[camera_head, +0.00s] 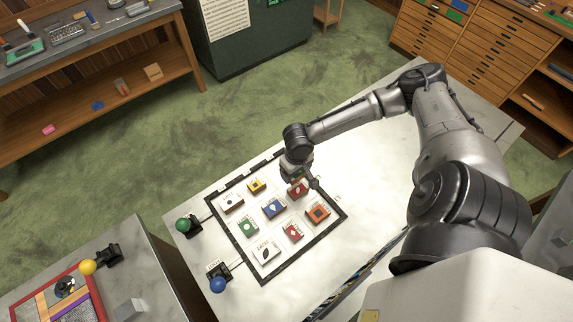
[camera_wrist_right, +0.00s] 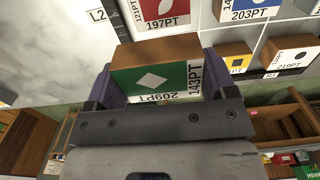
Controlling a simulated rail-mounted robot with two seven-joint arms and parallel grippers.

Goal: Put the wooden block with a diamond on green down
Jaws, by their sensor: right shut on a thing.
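My right gripper (camera_wrist_right: 160,82) is shut on the wooden block with a white diamond on green (camera_wrist_right: 152,80), which shows "209PT" and "143PT" on its white edges. In the head view the right gripper (camera_head: 297,176) is over the far right part of a black-edged frame (camera_head: 305,253) on the light table, near a red block (camera_head: 298,189). The held block is mostly hidden there by the gripper. Whether it touches the surface below, I cannot tell. My left gripper is not in view.
Several other blocks stand in the frame, among them a blue one (camera_head: 274,208), a green one (camera_head: 248,227), an orange one (camera_head: 317,213) and a white one (camera_head: 266,252). A green ball knob (camera_head: 183,224) and a blue ball knob (camera_head: 218,285) stand at its left. The table right of the frame is clear.

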